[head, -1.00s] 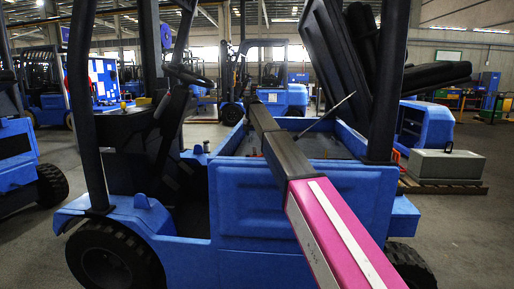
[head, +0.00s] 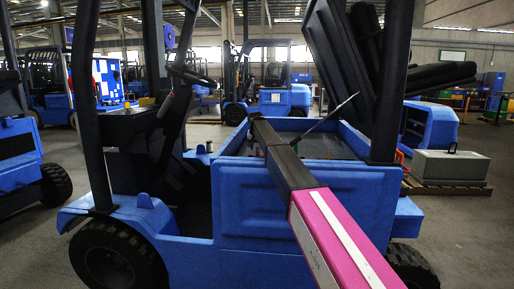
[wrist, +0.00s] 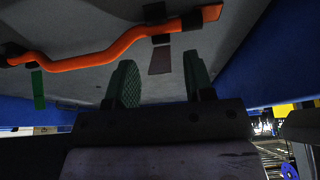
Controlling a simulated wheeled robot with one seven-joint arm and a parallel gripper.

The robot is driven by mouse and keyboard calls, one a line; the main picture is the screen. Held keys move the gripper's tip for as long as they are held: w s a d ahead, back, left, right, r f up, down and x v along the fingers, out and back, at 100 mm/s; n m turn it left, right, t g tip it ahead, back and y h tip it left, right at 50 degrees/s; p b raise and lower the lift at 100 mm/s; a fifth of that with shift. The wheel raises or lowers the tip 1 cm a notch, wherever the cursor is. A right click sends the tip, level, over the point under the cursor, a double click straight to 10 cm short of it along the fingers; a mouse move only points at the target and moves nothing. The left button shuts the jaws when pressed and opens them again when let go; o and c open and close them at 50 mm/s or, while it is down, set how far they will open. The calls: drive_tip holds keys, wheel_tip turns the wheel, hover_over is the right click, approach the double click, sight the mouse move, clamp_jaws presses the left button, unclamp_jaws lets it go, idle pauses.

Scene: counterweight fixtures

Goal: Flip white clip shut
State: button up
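My gripper (wrist: 160,82) shows in the wrist view with its two green textured fingers apart and nothing between them. Beyond the fingertips, an orange cable (wrist: 105,60) runs across a grey surface, held by dark clips. A grey-brown flap (wrist: 160,60) hangs below the cable, roughly between the fingers in the picture. A green flap (wrist: 38,88) hangs at the left. In this shade I cannot tell which piece is the white clip. In the head view my pink and black arm reaches into the blue forklift's open compartment (head: 375,172); the gripper is hidden there.
The compartment's blue walls (wrist: 265,60) rise close on the right of the gripper. The raised dark cover (head: 340,55) and black posts stand around the arm in the head view. A grey box (head: 450,165) on a pallet stands at the right.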

clamp_jaws()
drive_tip(key=shift+s+f+t, duration=0.55)
drive_tip(key=shift+s+t, duration=0.25)
drive_tip(key=shift+t, duration=0.2)
drive_tip(key=shift+s+f+t, duration=0.25)
drive_tip(key=shift+f+t, duration=0.25)
drive_tip(key=shift+t, duration=0.7)
drive_tip(key=shift+o, duration=0.7)
unclamp_jaws()
drive_tip(key=v, duration=1)
drive_tip(key=shift+s+r, duration=0.25)
drive_tip(key=shift+a, duration=0.1)
